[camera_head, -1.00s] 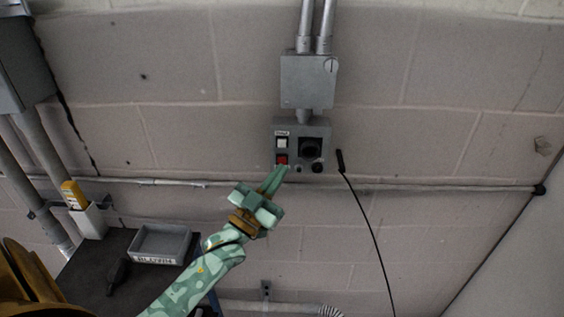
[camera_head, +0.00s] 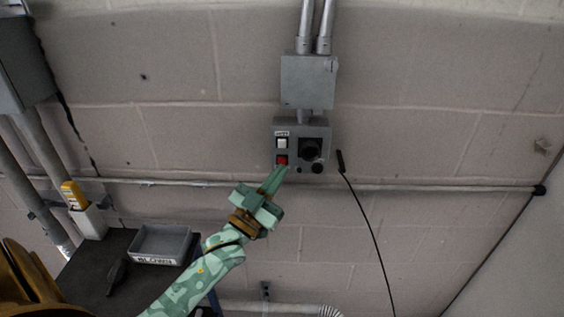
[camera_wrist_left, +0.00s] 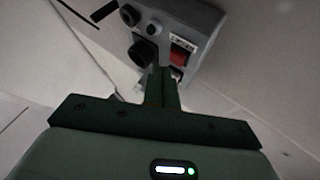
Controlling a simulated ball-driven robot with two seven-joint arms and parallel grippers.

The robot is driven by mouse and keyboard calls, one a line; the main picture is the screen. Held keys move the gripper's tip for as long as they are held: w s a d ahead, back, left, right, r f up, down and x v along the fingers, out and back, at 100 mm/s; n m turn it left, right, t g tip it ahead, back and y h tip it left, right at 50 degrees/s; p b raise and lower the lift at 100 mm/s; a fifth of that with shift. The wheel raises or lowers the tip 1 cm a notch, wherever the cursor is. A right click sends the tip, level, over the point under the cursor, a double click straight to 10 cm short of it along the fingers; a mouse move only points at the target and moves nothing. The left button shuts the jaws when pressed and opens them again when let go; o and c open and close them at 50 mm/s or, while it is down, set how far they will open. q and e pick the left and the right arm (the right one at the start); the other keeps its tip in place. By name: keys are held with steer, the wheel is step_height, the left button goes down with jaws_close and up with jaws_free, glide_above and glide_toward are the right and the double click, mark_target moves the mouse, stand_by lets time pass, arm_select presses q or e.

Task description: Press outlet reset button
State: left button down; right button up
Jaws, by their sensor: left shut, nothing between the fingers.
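A grey outlet box (camera_head: 295,122) is on the wall under a larger grey box. It bears a white button (camera_head: 282,143), a red button (camera_head: 281,160) below it, and a round black socket (camera_head: 309,149). A small label above the white button is too small to read. My left gripper (camera_head: 284,169) is shut and empty, its tips just below the red button; I cannot tell whether they touch the box. In the left wrist view the fingers (camera_wrist_left: 161,74) overlap the box near the red button (camera_wrist_left: 183,54). My right gripper is not in view.
A black cable (camera_head: 368,220) hangs from a plug to the right of the outlet box. A thin horizontal pipe (camera_head: 430,188) runs along the wall below. A grey bin (camera_head: 160,241) stands on a dark table at lower left, near a yellow device (camera_head: 74,194).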

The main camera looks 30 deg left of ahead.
arm_select(q)
steer(key=shift+w, duration=0.1)
stand_by(0.7)
steer(key=shift+w+a, duration=0.25)
steer(key=shift+w+a, duration=0.2)
steer(key=shift+w, duration=0.15)
stand_by(0.8)
stand_by(0.3)
steer(key=shift+s+d+p, duration=0.45)
steer(key=shift+s+p, duration=0.15)
steer(key=shift+s, duration=0.1)
steer(key=s+d, duration=0.1)
steer(key=s+p, duration=0.1)
steer(key=s, duration=0.1)
steer(key=s+d+p, duration=0.1)
steer(key=shift+s+d, duration=0.15)
steer(key=shift+d, duration=0.15)
